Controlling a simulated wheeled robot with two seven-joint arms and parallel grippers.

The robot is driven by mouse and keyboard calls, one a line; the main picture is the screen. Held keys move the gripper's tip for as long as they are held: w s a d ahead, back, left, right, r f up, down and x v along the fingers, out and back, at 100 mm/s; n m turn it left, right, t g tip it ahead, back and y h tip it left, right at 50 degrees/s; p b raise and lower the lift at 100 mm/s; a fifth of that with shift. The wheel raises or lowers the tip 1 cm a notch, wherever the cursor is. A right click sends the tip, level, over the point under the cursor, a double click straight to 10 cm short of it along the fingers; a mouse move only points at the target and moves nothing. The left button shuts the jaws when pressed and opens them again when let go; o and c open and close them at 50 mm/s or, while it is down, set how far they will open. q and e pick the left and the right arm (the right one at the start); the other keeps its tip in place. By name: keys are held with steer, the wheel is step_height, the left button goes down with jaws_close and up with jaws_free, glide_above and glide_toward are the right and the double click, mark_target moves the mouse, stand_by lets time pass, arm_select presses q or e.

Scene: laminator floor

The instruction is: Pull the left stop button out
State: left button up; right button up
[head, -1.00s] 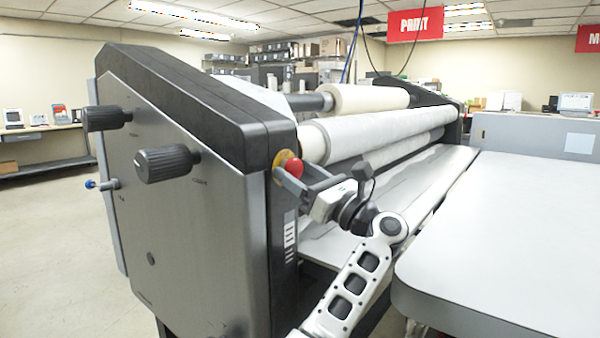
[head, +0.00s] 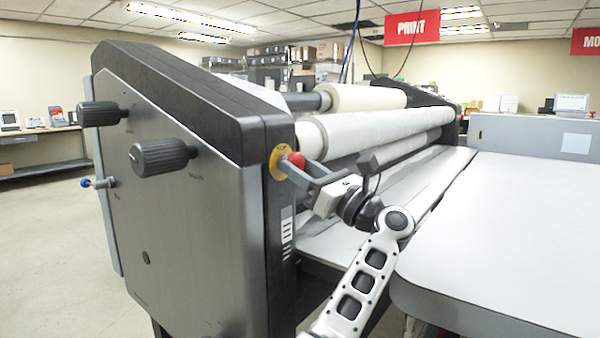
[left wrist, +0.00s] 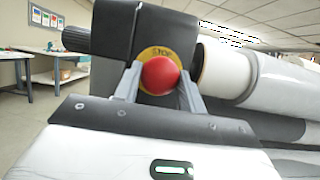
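The left stop button (head: 297,159) is a red mushroom knob in front of a yellow disc (head: 276,163) on the near end of the laminator (head: 205,200). In the head view the knob stands out to the right of the disc. My left gripper (head: 291,168) has its two grey fingers on either side of the knob and appears shut on it. In the left wrist view the red knob (left wrist: 160,75) sits between the fingertips, with the yellow disc marked "STOP" (left wrist: 158,53) behind it. My right gripper is in neither view.
Two black knobs (head: 163,157) and a blue-tipped lever (head: 97,183) stick out of the laminator's side panel. White rollers (head: 375,132) run behind my gripper. A wide pale table (head: 510,235) lies to the right of my arm.

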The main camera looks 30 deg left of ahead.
arm_select(q)
steer(key=o, duration=0.4)
steer(key=shift+d, duration=0.25)
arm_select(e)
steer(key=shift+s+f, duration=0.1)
arm_select(q)
steer(key=shift+f, duration=0.1)
steer(key=shift+b+v, duration=1.6)
steer(key=shift+v, duration=6.35)
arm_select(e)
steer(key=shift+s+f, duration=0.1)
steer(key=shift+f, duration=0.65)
